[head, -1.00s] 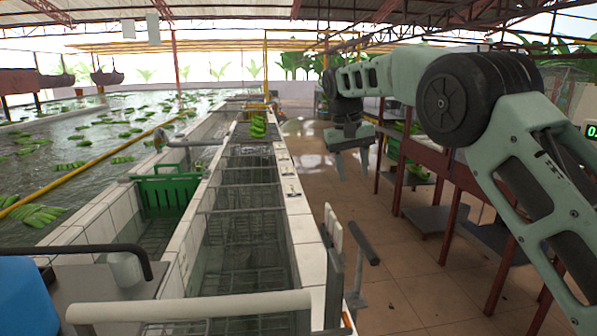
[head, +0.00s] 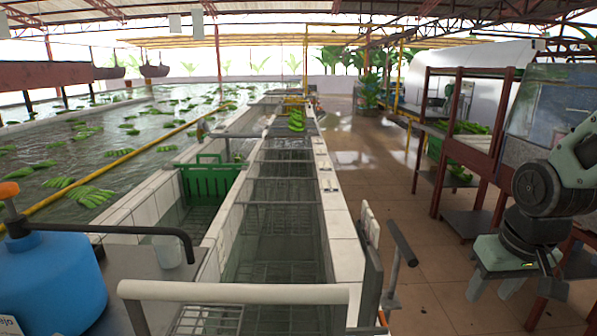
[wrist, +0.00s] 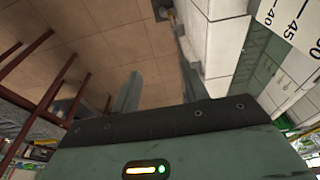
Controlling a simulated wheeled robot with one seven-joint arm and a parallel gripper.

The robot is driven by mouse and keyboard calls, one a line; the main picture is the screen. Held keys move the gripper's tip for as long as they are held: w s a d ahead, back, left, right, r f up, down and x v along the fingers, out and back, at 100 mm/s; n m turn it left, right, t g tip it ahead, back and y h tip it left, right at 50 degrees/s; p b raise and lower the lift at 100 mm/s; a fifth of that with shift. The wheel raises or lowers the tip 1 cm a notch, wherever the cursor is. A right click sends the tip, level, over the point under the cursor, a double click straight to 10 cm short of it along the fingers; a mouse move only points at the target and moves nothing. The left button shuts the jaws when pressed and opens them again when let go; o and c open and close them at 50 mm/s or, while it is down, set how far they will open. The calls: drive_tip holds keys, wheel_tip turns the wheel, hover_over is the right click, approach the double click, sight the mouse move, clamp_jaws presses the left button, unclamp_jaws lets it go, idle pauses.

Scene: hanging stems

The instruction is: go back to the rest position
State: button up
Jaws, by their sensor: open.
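My gripper (head: 495,288) hangs at the lower right of the head view, fingers pointing down above the tiled floor, beside the shelf rack. Its two fingers are apart with nothing between them. In the wrist view the fingers (wrist: 158,92) also stand apart and empty, with brown floor tiles and a white tiled wall edge beyond them. My arm is folded in close at the right edge of the head view.
A long tiled trough (head: 343,235) with metal racks runs down the middle. A green crate (head: 212,182) sits left of it. A green banana bunch (head: 296,120) is at its far end. A blue tank (head: 50,285) stands at lower left. The aisle floor (head: 400,200) is clear.

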drive_tip(key=s+a+n+g, duration=0.2)
drive_tip(key=s+a+n, duration=0.5)
drive_tip(key=s+a, duration=1)
drive_tip(key=shift+s+a+r+n+y, duration=0.15)
drive_tip(key=shift+a+r+n+y, duration=0.15)
drive_tip(key=shift+a+r+n, duration=0.15)
